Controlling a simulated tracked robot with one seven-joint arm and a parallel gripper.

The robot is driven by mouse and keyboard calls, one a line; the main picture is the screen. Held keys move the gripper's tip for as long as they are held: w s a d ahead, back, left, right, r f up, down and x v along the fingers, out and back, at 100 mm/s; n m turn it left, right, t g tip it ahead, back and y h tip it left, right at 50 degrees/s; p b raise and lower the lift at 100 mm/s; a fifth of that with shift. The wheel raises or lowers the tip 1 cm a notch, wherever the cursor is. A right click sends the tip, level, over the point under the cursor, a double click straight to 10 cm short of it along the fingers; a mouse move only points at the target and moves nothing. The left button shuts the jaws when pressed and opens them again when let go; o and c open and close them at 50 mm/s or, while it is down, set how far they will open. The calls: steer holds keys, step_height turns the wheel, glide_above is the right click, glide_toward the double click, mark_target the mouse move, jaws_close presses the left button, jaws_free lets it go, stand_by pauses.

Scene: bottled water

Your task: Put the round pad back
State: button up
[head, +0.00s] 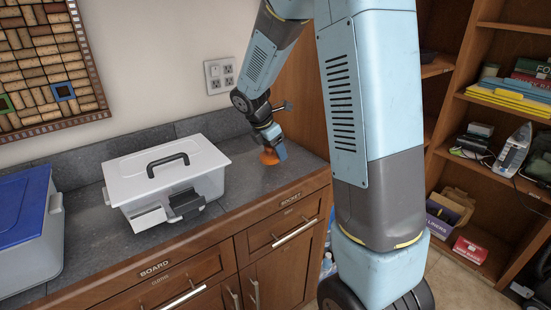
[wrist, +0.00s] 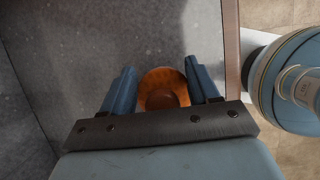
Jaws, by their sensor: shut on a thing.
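The orange round pad (head: 267,157) is at my gripper over the right part of the grey counter. In the wrist view the round pad (wrist: 163,76) sits between the two blue fingers of my gripper (wrist: 160,84), with a darker round knob in its middle. My gripper (head: 272,150) points down and is shut on the pad. The pad is low, close to the counter top (head: 250,185); I cannot tell whether it touches the counter. Part of it is hidden behind the fingers.
A white-lidded box (head: 140,185) with a black handle stands to the left on the counter, and a blue-lidded box (head: 22,230) stands farther left. Drawers labelled BOARD (head: 155,268) and SOCKET (head: 290,200) are closed below. Counter around the pad is clear. Shelves (head: 475,110) stand at right.

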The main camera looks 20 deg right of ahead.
mark_target(275, 157)
steer(key=shift+w+f, duration=0.15)
steer(key=shift+f, duration=0.05)
steer(key=shift+w+f, duration=0.1)
steer(key=shift+f, duration=1.5)
steer(key=o, duration=1.3)
steer(key=shift+c, duration=0.2)
